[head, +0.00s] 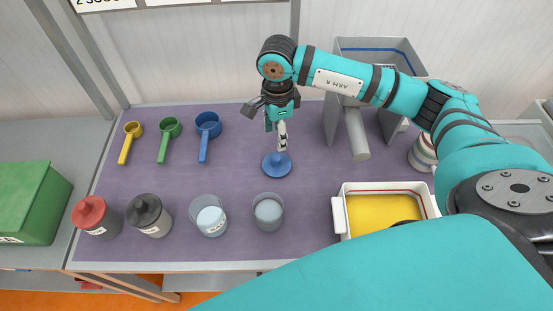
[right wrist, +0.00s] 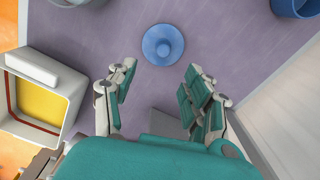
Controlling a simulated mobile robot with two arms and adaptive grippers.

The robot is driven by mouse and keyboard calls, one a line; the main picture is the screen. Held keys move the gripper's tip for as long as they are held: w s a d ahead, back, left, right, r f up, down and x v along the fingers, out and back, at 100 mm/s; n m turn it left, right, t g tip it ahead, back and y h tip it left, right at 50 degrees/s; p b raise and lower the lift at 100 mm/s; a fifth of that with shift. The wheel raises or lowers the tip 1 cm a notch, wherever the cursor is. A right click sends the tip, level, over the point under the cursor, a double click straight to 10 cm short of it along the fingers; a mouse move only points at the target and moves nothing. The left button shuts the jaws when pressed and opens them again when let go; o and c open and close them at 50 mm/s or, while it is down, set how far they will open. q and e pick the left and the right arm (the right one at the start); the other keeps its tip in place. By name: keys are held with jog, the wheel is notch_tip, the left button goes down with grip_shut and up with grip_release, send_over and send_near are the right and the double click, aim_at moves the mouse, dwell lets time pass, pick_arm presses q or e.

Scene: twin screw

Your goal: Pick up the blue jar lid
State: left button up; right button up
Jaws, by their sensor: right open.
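The blue jar lid (head: 276,165) lies on the purple table mat with its knob up, near the middle. In the right wrist view the lid (right wrist: 163,45) sits beyond the gap between the fingers. My right gripper (head: 277,135) is just above and behind the lid in the head view. Its fingers are spread in the wrist view (right wrist: 155,95), with nothing between them. It looks apart from the lid. My left gripper is not in view.
Two open jars (head: 209,218) (head: 268,212) stand in front of the lid. A red-lidded jar (head: 95,218) and a black-lidded jar (head: 149,216) stand left. Yellow, green and blue scoops (head: 207,128) lie behind. A white bin (head: 341,215) with a yellow inside is right.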

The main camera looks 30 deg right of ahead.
aim_at(277, 157)
notch_tip(277, 157, down, 7)
jog(key=shift+w+r+p, duration=0.1)
jog(key=shift+w+p, duration=0.05)
jog(key=shift+p, duration=0.65)
jog(key=shift+f+p, duration=0.55)
notch_tip(277, 157, down, 4)
jog(key=shift+w+r+p, duration=0.15)
jog(key=shift+p, duration=0.55)
jog(key=shift+f, duration=0.3)
jog(key=shift+c, duration=0.4)
jog(key=c, duration=0.9)
